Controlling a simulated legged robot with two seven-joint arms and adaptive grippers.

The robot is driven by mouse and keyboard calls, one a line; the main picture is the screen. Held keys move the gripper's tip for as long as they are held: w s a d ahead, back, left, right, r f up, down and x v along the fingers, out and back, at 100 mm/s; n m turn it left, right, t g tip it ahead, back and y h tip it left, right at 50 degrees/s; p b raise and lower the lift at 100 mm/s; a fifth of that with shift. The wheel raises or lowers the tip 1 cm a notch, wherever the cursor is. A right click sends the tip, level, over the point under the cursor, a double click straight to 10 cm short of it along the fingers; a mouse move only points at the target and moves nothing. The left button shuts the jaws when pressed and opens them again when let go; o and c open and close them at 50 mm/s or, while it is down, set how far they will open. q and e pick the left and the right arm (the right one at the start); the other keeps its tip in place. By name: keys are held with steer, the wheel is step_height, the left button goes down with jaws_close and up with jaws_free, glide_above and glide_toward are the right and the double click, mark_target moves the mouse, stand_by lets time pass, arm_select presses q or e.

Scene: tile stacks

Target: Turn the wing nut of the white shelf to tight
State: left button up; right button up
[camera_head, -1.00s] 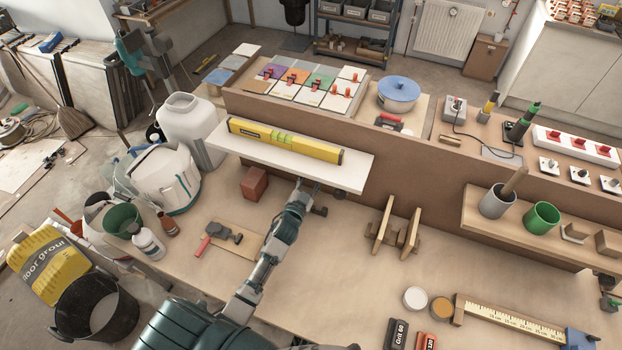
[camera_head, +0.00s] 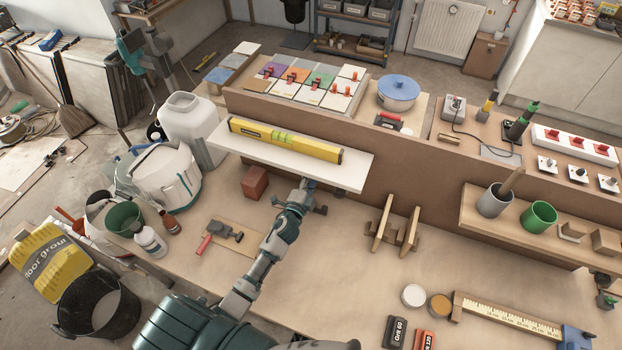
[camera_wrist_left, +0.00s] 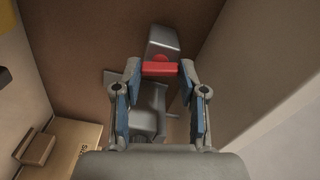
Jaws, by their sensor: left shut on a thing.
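The white shelf (camera_head: 352,180) is fixed to the brown upright panel, with a yellow spirit level (camera_head: 285,141) lying on it. My left gripper (camera_head: 308,188) is under the shelf's front edge, mostly hidden by the shelf and my wrist. In the left wrist view, the blue-padded fingers of my left gripper (camera_wrist_left: 160,88) are closed about a grey fitting with a red bar (camera_wrist_left: 160,69), which I take for the wing nut. The fingers partly cover it. Whether the wing nut is tight cannot be told. My right gripper is not in view.
A red-brown block (camera_head: 255,182) stands left of my left gripper. A wooden bracket (camera_head: 383,225) stands to the right. A clamp with a red handle (camera_head: 205,244) lies on the bench.

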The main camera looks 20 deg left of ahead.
arm_select(q)
steer(key=shift+f+m, duration=0.25)
steer(key=shift+m, duration=0.75)
steer(key=shift+s+d+f, duration=0.1)
steer(key=o, duration=1)
steer(key=shift+o, duration=0.7)
steer(key=s, duration=1.1)
steer(key=shift+s+d, duration=0.35)
steer(key=shift+s, duration=0.05)
